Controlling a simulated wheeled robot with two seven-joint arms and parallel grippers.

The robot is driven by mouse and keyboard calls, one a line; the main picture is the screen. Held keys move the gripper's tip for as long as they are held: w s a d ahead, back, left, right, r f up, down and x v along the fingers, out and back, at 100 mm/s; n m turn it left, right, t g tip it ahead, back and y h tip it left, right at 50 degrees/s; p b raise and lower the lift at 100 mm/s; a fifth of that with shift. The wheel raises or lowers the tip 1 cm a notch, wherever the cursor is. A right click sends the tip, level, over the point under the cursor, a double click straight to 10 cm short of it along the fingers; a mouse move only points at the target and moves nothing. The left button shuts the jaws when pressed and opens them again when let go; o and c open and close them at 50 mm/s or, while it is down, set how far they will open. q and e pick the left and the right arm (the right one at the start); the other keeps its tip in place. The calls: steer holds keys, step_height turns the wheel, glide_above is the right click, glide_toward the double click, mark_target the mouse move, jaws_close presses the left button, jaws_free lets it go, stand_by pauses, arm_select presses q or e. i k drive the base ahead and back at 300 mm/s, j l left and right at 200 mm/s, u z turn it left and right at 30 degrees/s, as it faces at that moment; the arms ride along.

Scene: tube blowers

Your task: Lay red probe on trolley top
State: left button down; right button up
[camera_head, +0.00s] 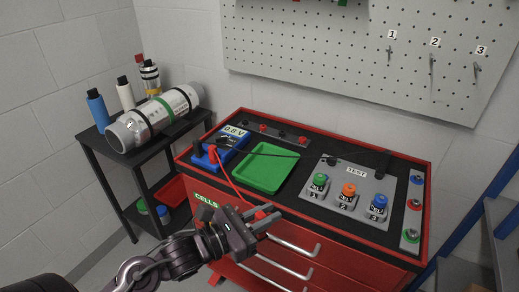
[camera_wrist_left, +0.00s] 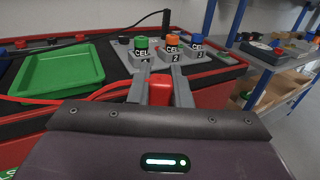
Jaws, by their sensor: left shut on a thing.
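My left gripper (camera_head: 262,222) is shut on the red probe (camera_head: 261,214), in front of the trolley's near edge. In the left wrist view the red probe (camera_wrist_left: 160,88) sits between the two fingers. A red lead (camera_head: 229,180) runs from the probe back to the blue meter (camera_head: 222,148), which reads 0.8 V. The trolley top (camera_head: 300,210) is dark with a red rim. My right gripper does not show.
A green tray (camera_head: 267,168) lies on the trolley top. Right of it, a grey TEST plate (camera_head: 352,178) holds cells with green, orange and blue caps. A black lead (camera_head: 265,149) crosses the top. A side table (camera_head: 98,140) with a large cylinder stands at left, and shelving (camera_head: 490,235) at right.

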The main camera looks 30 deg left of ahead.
mark_target(239, 161)
steer(key=l+u, duration=0.1)
steer(key=u, duration=0.35)
steer(key=i+l+u, duration=0.1)
steer(key=u, duration=0.3)
steer(key=l+u, duration=0.2)
steer(key=u, duration=0.25)
